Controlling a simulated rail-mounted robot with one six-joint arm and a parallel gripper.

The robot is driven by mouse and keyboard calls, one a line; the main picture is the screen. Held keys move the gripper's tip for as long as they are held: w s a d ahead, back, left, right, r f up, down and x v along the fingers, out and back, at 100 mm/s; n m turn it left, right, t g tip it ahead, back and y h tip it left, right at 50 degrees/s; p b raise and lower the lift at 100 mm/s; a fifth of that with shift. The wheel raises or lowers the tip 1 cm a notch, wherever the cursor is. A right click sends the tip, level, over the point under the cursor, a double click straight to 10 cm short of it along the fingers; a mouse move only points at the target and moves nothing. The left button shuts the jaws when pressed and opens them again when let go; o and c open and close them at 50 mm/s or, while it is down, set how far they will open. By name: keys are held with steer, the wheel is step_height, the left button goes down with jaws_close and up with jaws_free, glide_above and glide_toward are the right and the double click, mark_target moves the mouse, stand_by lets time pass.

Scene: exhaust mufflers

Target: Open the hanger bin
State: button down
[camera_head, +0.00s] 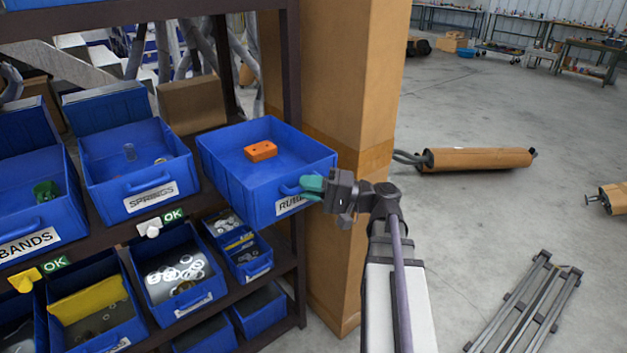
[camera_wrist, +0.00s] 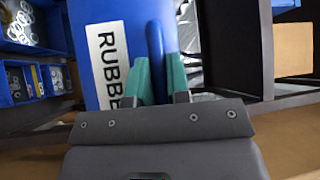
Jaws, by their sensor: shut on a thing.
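The blue hanger bin (camera_head: 225,160) is on the upper shelf, at its right end. Its front label, partly hidden, starts "RUBB". An orange block with holes (camera_head: 260,151) lies inside it. The bin's front stands farther out from the shelf than the neighbouring bins. My gripper (camera_head: 312,187) has its green fingers shut on the bin's front handle. In the wrist view, the green fingers (camera_wrist: 157,82) lie on both sides of the blue handle (camera_wrist: 156,45), beside the label (camera_wrist: 108,65).
The springs bin (camera_head: 110,165) and the bands bin (camera_head: 28,215) are to the left. Smaller bins (camera_head: 180,280) sit on the shelf below. A cardboard-coloured pillar (camera_head: 350,90) stands close behind my gripper. A muffler (camera_head: 480,159) and a metal frame (camera_head: 530,305) lie on the floor at right.

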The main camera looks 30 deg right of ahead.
stand_by(0.3)
steer(key=c, duration=1.4)
jaws_free()
steer(key=b+v, duration=0.1)
steer(key=v, duration=1)
